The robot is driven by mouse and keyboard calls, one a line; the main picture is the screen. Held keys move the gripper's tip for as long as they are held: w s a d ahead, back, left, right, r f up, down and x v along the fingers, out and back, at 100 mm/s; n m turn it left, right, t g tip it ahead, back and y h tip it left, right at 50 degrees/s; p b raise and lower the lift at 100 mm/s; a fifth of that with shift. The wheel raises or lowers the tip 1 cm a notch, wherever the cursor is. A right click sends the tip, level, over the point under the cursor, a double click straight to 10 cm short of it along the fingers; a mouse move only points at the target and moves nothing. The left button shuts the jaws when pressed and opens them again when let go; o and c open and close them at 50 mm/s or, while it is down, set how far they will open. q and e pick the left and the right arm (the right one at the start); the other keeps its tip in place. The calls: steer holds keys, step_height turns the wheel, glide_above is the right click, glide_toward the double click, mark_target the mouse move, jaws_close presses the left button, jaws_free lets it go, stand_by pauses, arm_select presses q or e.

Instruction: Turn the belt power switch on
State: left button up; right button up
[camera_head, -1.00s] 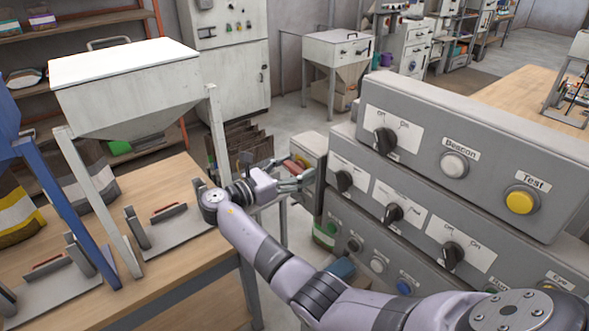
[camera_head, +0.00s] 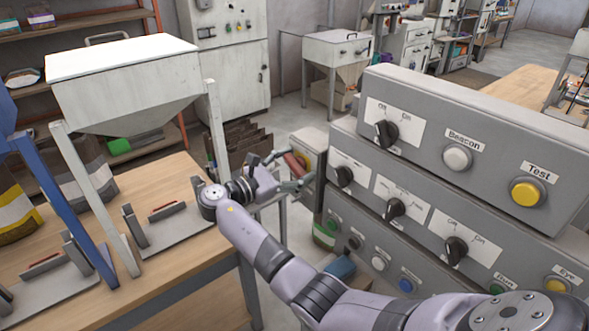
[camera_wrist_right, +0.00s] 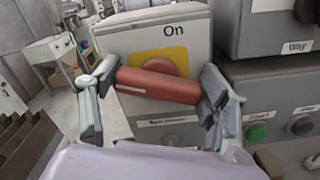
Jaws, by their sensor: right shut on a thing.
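The power switch is a red bar handle (camera_wrist_right: 158,86) on a yellow plate (camera_wrist_right: 150,57), on the front of a grey box (camera_wrist_right: 125,42) marked "On" above it. In the right wrist view the handle lies nearly level, its right end slightly lower. A label below it is too blurred to read. My right gripper (camera_wrist_right: 158,76) is shut on the handle, one finger at each end. In the head view the gripper (camera_head: 287,170) is at the box, left of the large control panel, partly covering the red handle (camera_head: 296,163). My left gripper is not in view.
A stacked grey control panel (camera_head: 460,110) with several knobs and buttons stands close on the right. A wooden workbench (camera_head: 185,285) with a white hopper (camera_head: 125,85) is on the left. Brown dividers (camera_head: 238,140) stand behind my gripper.

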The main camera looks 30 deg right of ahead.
steer(key=m+b, duration=0.2)
steer(key=m, duration=0.1)
steer(key=m+b, duration=0.1)
steer(key=shift+f+m, duration=0.25)
steer(key=shift+m, duration=0.05)
steer(key=m+b, duration=0.6)
steer(key=shift+s+f, duration=0.15)
steer(key=shift+m+b, duration=1.5)
steer(key=shift+b, duration=0.1)
steer(key=o, duration=1.2)
steer(key=shift+r, duration=0.2)
steer(key=shift+c, duration=0.2)
